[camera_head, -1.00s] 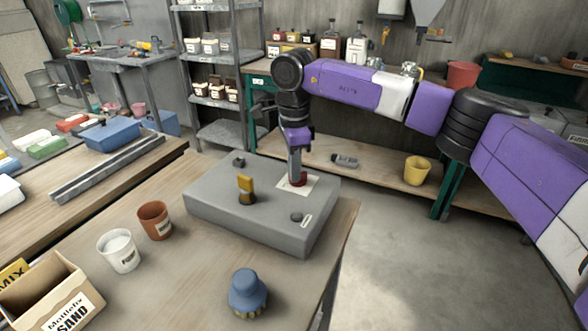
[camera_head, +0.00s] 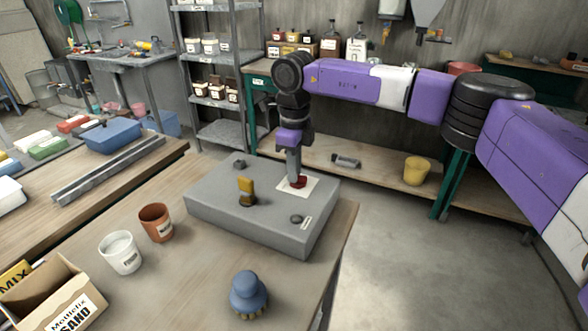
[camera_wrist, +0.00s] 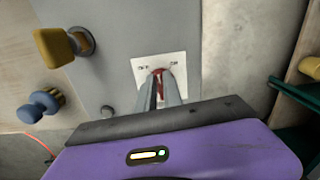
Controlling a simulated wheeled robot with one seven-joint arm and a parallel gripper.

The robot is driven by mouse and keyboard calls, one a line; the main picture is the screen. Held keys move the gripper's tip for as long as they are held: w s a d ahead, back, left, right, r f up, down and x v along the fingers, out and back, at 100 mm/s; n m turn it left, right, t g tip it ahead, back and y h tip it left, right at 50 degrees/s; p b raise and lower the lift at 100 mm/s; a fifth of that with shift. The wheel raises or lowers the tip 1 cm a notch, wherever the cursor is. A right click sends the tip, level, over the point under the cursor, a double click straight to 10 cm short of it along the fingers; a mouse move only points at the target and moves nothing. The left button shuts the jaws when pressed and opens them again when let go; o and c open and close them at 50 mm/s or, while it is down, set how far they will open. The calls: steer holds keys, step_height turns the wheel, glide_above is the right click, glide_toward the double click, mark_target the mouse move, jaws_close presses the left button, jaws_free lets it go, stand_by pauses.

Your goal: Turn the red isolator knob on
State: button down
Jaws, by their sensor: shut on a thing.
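The red isolator knob (camera_head: 299,182) sits on a white label plate (camera_head: 311,186) on top of the grey control box (camera_head: 220,206). My gripper (camera_head: 296,179) points down from above and is shut on the red knob. In the wrist view the two fingers close around the red knob (camera_wrist: 159,74), and the white plate (camera_wrist: 144,66) shows around it with small text on its left and right sides. The fingers hide much of the knob, and the text is too small to read surely.
A yellow knob (camera_head: 246,190) stands on the box left of my gripper. Floor is clear to the right.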

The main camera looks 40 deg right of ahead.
steer(key=m, duration=0.4)
steer(key=shift+d+m+p, duration=0.2)
steer(key=shift+m+p, duration=0.1)
steer(key=shift+p, duration=0.05)
steer(key=m, duration=0.4)
steer(key=shift+d, duration=0.2)
steer(key=shift+m, duration=0.3)
steer(key=c, duration=1.5)
jaws_free()
steer(key=shift+r, duration=0.1)
step_height(320, 180, up, 8)
steer(key=shift+f, duration=0.2)
steer(key=shift+w, duration=0.1)
